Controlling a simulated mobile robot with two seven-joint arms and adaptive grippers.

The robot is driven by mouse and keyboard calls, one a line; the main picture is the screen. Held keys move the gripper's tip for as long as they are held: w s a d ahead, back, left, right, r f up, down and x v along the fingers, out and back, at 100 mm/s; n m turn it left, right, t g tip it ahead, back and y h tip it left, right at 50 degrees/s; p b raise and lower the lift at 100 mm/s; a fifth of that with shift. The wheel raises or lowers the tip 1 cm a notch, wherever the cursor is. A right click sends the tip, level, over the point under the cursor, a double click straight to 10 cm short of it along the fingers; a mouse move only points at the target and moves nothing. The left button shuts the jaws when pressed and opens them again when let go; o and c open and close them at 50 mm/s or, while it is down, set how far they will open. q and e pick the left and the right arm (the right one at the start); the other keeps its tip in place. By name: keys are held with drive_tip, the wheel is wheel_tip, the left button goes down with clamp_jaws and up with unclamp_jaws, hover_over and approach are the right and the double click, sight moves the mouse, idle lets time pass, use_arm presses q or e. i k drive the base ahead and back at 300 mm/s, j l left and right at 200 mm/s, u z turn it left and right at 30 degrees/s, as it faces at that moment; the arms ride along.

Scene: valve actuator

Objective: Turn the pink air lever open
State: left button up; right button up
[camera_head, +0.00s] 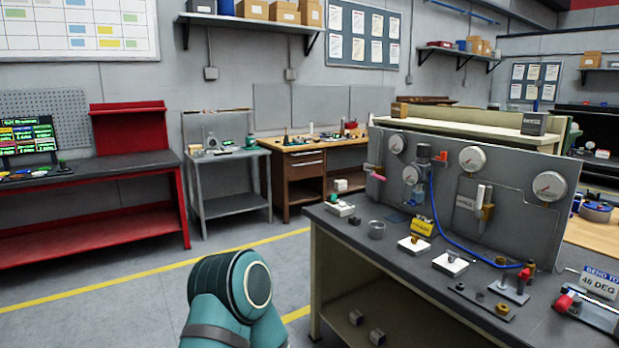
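A small pink lever (375,170) shows at the left end of the upright grey gauge panel (420,200), near a gauge. It is small in the picture, and I cannot tell its exact angle. A clear-bowled fitting (423,158) with red and pink parts beside it sits on the same panel, with a blue hose (439,215) running down from it. Neither of my grippers is in view. Only a teal link of one of my arms shows at the bottom centre, well left of the panel and apart from it.
A sign (599,282) stands at the right. Open floor (130,295) lies to the left, before a red bench (80,220).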

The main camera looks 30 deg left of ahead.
sight(373, 174)
drive_tip(key=u, duration=0.45)
drive_tip(key=z, duration=0.5)
drive_tip(key=i+j+z, duration=0.15)
drive_tip(key=j+z, duration=0.3)
drive_tip(key=i+j+z, duration=0.15)
drive_tip(key=j+z, duration=0.15)
drive_tip(key=z, duration=0.15)
drive_tip(key=j+z, duration=0.4)
drive_tip(key=j, duration=0.55)
drive_tip(key=j+z, duration=0.15)
drive_tip(key=j, duration=1.9)
